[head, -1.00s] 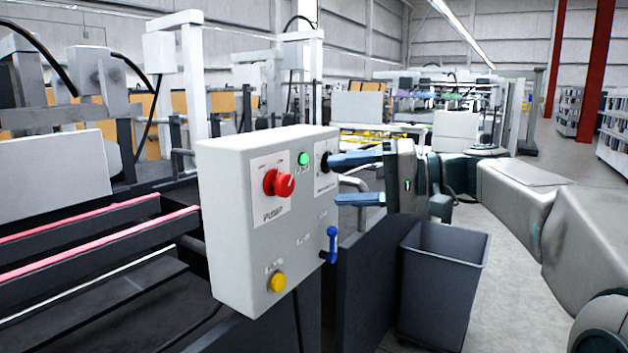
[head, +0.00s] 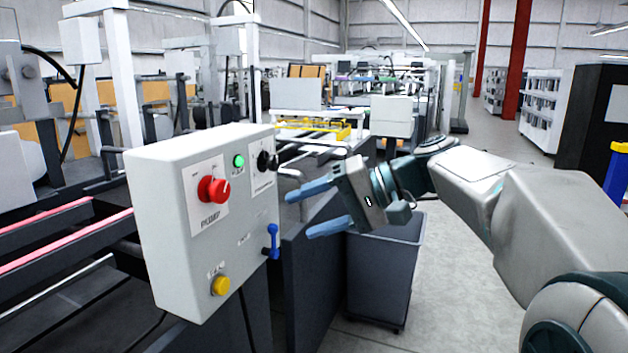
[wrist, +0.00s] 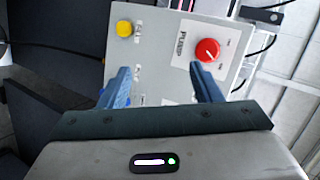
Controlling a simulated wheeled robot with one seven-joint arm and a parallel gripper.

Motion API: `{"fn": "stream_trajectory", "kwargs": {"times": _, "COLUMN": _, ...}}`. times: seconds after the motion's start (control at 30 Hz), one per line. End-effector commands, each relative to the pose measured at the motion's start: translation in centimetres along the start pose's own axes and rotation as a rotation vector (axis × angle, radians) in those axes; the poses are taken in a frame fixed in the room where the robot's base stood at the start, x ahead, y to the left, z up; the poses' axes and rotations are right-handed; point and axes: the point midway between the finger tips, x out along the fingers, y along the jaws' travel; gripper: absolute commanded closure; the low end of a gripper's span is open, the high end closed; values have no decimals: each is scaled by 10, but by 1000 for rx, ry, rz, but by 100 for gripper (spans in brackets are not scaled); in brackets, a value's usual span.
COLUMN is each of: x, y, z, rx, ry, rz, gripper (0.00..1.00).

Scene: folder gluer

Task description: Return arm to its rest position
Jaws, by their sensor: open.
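My gripper (head: 309,210) is open and empty, its two blue fingers apart and pointing left toward the control box (head: 147,228). It is to the right of the box and clear of it in the head view. The box carries a red pump knob (head: 213,190), a green light (head: 238,161), a black selector knob (head: 267,161), a blue lever (head: 271,241) and a yellow button (head: 220,285). In the wrist view the fingers (wrist: 160,85) stand in front of the box, with the red knob (wrist: 207,50) and yellow button (wrist: 124,28) beyond them.
A dark grey bin (head: 380,275) stands on the floor below my gripper. A dark machine panel (head: 305,270) is between box and bin. Pink-edged rails (head: 65,245) lie left of the box. Open floor (head: 460,270) lies to the right.

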Motion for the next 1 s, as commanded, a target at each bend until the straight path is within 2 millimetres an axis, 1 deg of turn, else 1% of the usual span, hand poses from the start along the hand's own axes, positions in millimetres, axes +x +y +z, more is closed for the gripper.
{"fn": "stream_trajectory", "kwargs": {"times": 0.03, "x": -5, "y": -2, "z": 14, "rx": 33, "ry": 2, "rz": 95, "gripper": 42}}
{"fn": "stream_trajectory", "kwargs": {"times": 0.17, "x": -14, "y": 33, "z": 52, "rx": 96, "ry": 16, "rz": 347, "gripper": 42}}
{"fn": "stream_trajectory", "kwargs": {"times": 0.23, "x": -24, "y": 51, "z": 73, "rx": 111, "ry": 25, "rz": 480, "gripper": 42}}
{"fn": "stream_trajectory", "kwargs": {"times": 0.37, "x": -49, "y": 81, "z": 112, "rx": 104, "ry": 42, "rz": 717, "gripper": 42}}
{"fn": "stream_trajectory", "kwargs": {"times": 0.4, "x": -58, "y": 89, "z": 123, "rx": 93, "ry": 47, "rz": 785, "gripper": 42}}
{"fn": "stream_trajectory", "kwargs": {"times": 0.53, "x": -84, "y": 111, "z": 153, "rx": 39, "ry": 58, "rz": 966, "gripper": 42}}
{"fn": "stream_trajectory", "kwargs": {"times": 0.6, "x": -95, "y": 119, "z": 164, "rx": 7, "ry": 62, "rz": 1036, "gripper": 42}}
{"fn": "stream_trajectory", "kwargs": {"times": 0.7, "x": -105, "y": 128, "z": 174, "rx": -30, "ry": 65, "rz": 1102, "gripper": 42}}
{"fn": "stream_trajectory", "kwargs": {"times": 0.83, "x": -110, "y": 133, "z": 180, "rx": -53, "ry": 66, "rz": 1136, "gripper": 42}}
{"fn": "stream_trajectory", "kwargs": {"times": 1.0, "x": -110, "y": 133, "z": 180, "rx": -53, "ry": 66, "rz": 1136, "gripper": 42}}
